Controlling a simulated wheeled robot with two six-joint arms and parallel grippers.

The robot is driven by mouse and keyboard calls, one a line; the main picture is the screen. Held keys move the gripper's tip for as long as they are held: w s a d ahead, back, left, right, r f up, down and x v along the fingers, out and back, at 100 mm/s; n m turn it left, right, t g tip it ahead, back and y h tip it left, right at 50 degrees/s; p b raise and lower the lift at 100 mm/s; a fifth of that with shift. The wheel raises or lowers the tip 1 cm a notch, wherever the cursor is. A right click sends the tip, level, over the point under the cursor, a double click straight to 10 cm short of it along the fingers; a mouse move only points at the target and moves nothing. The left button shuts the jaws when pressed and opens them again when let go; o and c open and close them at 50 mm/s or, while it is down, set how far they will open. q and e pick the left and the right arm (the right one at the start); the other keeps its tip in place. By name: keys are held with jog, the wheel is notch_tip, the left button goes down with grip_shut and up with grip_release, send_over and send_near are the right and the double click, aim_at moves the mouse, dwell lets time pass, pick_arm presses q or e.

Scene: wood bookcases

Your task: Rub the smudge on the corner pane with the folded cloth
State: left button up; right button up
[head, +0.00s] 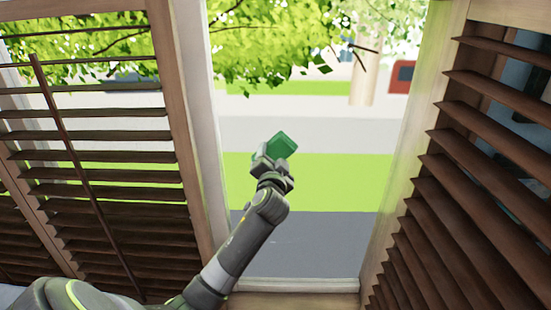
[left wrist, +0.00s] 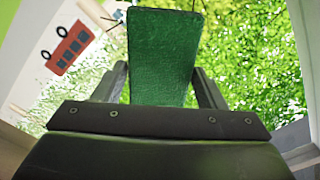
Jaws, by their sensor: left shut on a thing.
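My left gripper (head: 268,160) is shut on the folded cloth (head: 284,144), a green block-like pad. The cloth sticks out past the fingertips, in front of the tall window pane (head: 330,185) between the shutters. In the left wrist view the cloth (left wrist: 163,58) stands between the two fingers, its wide face toward the camera. I cannot tell whether the cloth touches the glass. I cannot make out a smudge on the pane. My right gripper is in neither view.
Brown slatted shutters (head: 100,195) stand left of the pane, with a tilt rod. More slatted shutters (head: 470,190) stand at the right. A pale sill (head: 290,285) runs below. Trees, grass and a red vehicle (head: 402,76) show outside.

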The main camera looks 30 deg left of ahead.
pick_arm(q)
jog(key=shift+s+d+f+p, duration=0.1)
jog(key=shift+s+d+p, duration=0.1)
jog(key=shift+s, duration=0.2)
jog(key=shift+s+d+f+p, duration=0.1)
jog(key=shift+s+p, duration=0.1)
jog(key=shift+s, duration=0.15)
jog(key=v, duration=0.4)
jog(key=shift+p, duration=0.4)
jog(key=shift+s+d, duration=0.1)
jog(key=shift+d, duration=0.05)
jog(key=shift+v, duration=1.4)
